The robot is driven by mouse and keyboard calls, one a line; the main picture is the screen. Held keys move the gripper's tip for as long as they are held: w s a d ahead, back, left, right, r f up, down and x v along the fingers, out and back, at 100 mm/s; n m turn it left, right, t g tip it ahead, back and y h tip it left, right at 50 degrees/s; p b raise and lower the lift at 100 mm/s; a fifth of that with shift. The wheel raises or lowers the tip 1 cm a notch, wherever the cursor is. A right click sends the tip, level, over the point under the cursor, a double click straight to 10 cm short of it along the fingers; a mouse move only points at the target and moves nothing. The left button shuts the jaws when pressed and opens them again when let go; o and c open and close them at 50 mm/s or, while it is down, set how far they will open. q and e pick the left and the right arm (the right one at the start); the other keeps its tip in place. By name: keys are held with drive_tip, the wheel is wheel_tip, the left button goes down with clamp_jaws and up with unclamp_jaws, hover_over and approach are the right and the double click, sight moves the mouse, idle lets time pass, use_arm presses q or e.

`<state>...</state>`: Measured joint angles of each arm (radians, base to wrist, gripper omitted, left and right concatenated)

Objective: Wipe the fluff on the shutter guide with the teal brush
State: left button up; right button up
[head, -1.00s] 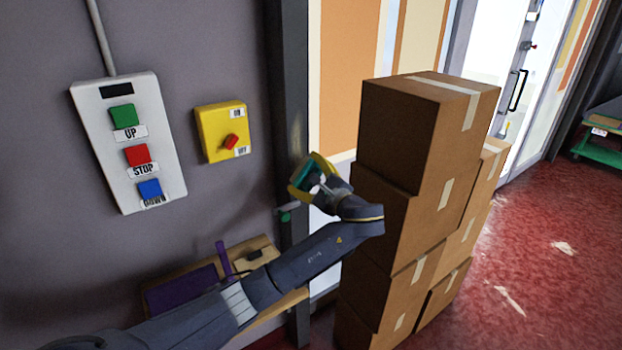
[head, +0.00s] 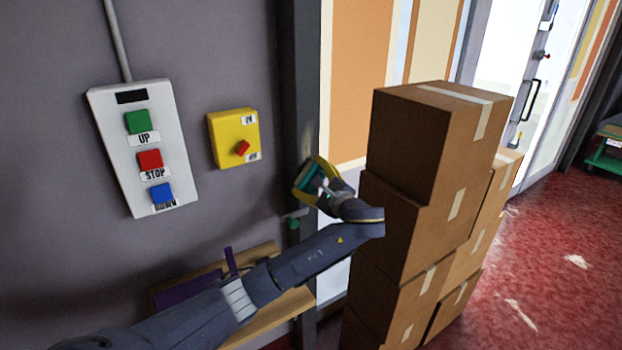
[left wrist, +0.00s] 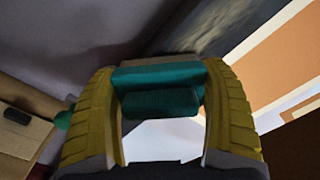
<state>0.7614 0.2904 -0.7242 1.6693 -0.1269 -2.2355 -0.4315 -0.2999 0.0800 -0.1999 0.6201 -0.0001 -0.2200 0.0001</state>
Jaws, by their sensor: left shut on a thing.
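The shutter guide (head: 300,75) is a dark upright post between the grey wall and the orange-panelled opening. A pale, blurred patch, likely the fluff, shows on the guide's dark face in the left wrist view (left wrist: 212,28); in the head view it is too faint to make out well. My left gripper (head: 310,178) is shut on the teal brush (left wrist: 160,88), which lies across between its yellow fingers. The brush (head: 307,176) is in front of the guide at about mid-height. I cannot tell whether its bristles touch the guide. My right gripper is not in view.
Stacked cardboard boxes (head: 432,130) stand close to the right of my left wrist. A grey lever with a green knob (head: 293,223) juts out just below the gripper. A white button panel (head: 146,150) and yellow switch box (head: 228,130) are on the wall; a wooden shelf (head: 262,318) is below.

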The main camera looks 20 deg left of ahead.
sight(306, 166)
use_arm(q)
drive_tip(key=shift+x, duration=1)
idle(0.3)
drive_tip(key=shift+w+d, duration=0.6)
drive_tip(key=shift+w, duration=0.2)
drive_tip(key=shift+w+d, duration=0.6)
drive_tip(key=shift+w, duration=0.2)
drive_tip(key=shift+r, duration=0.2)
drive_tip(key=shift+a+r, duration=0.1)
drive_tip(key=shift+r, duration=0.9)
drive_tip(key=shift+s+a, duration=0.6)
drive_tip(key=shift+s, duration=0.2)
drive_tip(key=shift+s+a, duration=0.55)
drive_tip(key=shift+s, duration=0.25)
drive_tip(key=shift+r, duration=0.1)
drive_tip(key=shift+r, duration=1.1)
drive_tip(key=shift+w+d, duration=0.55)
drive_tip(key=shift+w, duration=0.25)
drive_tip(key=shift+w+d, duration=0.6)
drive_tip(key=shift+w, duration=0.25)
